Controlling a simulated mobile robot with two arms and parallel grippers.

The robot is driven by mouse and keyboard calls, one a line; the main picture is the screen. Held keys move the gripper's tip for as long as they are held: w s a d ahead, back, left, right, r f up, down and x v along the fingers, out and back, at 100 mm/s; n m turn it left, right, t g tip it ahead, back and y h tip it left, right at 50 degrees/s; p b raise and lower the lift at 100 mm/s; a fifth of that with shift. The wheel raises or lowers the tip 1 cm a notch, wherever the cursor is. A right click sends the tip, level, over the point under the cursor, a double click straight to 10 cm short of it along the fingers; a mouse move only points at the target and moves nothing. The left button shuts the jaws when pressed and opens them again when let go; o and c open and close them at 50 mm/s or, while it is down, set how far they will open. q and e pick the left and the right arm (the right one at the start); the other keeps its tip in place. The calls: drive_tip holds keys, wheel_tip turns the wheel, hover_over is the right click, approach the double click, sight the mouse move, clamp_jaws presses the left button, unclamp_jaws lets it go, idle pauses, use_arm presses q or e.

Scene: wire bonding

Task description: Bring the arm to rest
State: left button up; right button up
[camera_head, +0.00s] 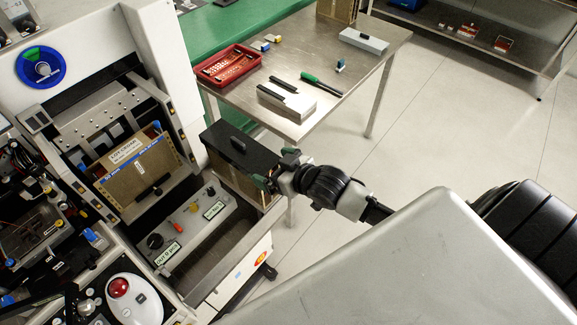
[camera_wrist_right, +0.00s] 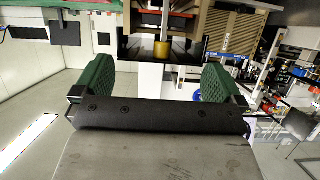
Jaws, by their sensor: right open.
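My right gripper (camera_head: 274,168) is in the middle of the head view, at the end of my right arm. It is beside the right end of a black-topped box (camera_head: 236,146); in this view I cannot tell whether they touch. In the right wrist view the two green finger pads of the gripper (camera_wrist_right: 158,80) stand wide apart, with nothing held between them. My left gripper is not in view.
The bonding machine (camera_head: 160,80) with a brown magazine (camera_head: 143,176) and a knob panel (camera_head: 186,222) is at left. A steel table (camera_head: 360,75) behind holds a red tray (camera_head: 227,66), a grey block (camera_head: 287,103) and tools. Open floor (camera_head: 430,135) lies at right.

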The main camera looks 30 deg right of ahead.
drive_tip(key=v, duration=0.6)
drive_tip(key=shift+s+b, duration=0.15)
drive_tip(key=shift+b, duration=0.25)
drive_tip(key=s+d+f+m+g+h+b, duration=0.1)
drive_tip(key=s+d+f+g, duration=0.1)
drive_tip(key=f, duration=0.8)
drive_tip(key=s+d+f+m+g+h, duration=0.1)
drive_tip(key=s+d+f+h, duration=0.15)
drive_tip(key=f, duration=0.75)
drive_tip(key=s+d+f+g+h+b, duration=0.1)
drive_tip(key=s+d+f+g, duration=0.15)
drive_tip(key=f, duration=0.75)
drive_tip(key=s+a+f+g, duration=0.3)
drive_tip(key=s+f, duration=0.6)
drive_tip(key=s, duration=0.4)
drive_tip(key=s+a+f+g+b, duration=0.1)
drive_tip(key=s+a+f+g, duration=0.2)
drive_tip(key=s+f, duration=0.7)
drive_tip(key=s+a, duration=0.1)
drive_tip(key=s, duration=0.3)
drive_tip(key=shift+f, duration=0.3)
